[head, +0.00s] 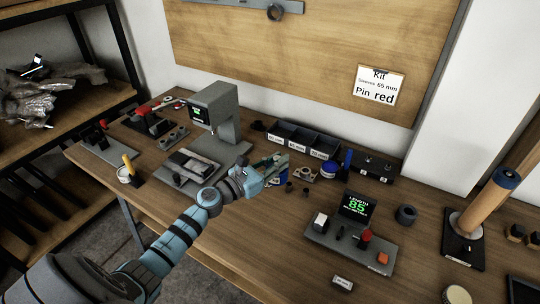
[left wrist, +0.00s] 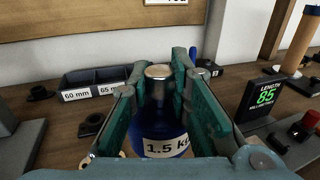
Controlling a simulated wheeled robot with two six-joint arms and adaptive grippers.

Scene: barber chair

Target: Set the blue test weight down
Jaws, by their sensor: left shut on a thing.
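The blue test weight (left wrist: 165,147), marked 1.5 kg, has a silver knob on top and shows in the left wrist view. It stands upright between the teal fingers of my left gripper (left wrist: 160,88), which is shut on it. In the head view my left gripper (head: 276,166) is over the middle of the workbench (head: 240,225), in front of the labelled bins. There the fingers largely hide the weight. I cannot tell whether its base touches the bench. My right gripper is not in view.
Grey bins (head: 302,141) stand behind the gripper. A small blue round thing (head: 330,169) and a blue upright rod (head: 347,161) are to its right. A length gauge reading 85 (head: 355,208) stands nearer right, a grey press (head: 216,106) to the left. The front middle of the bench is bare.

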